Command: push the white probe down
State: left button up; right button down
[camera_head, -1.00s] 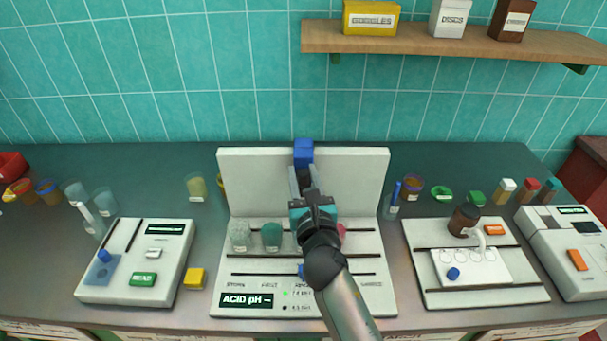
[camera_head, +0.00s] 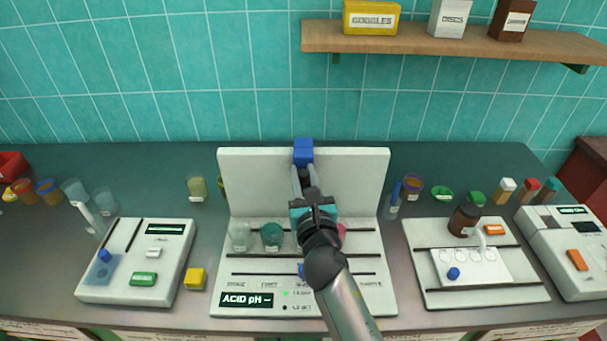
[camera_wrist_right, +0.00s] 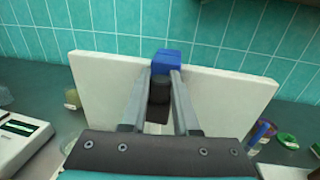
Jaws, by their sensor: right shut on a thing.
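A blue block (camera_head: 303,152) stands at the top middle of the white upright panel of the acid pH station (camera_head: 367,165). My right gripper (camera_head: 303,170) reaches up to it from the front, and its fingertips are shut on it. In the right wrist view the fingers (camera_wrist_right: 164,78) come together at the blue block (camera_wrist_right: 167,60), with a dark cylinder (camera_wrist_right: 159,92) between them. No white probe shows clearly at the station; my arm hides the middle of its base. My left gripper is not in view.
A device with a blue button (camera_head: 104,255) and a yellow cube (camera_head: 195,279) are to the left. A brown bottle (camera_head: 464,219) stands on a board to the right. A shelf (camera_head: 450,42) hangs above.

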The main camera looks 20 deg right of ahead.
jog(key=shift+f, duration=0.1)
dwell(0.4)
notch_tip(320, 180, down, 7)
jog(key=b, duration=0.6)
jog(key=shift+f, duration=0.1)
jog(key=c, duration=0.6)
grip_release()
jog(key=shift+c, duration=0.2)
jog(key=s+a+b, duration=0.1)
jog(key=s+b, duration=0.2)
jog(key=s, duration=1.2)
jog(key=shift+a, duration=0.4)
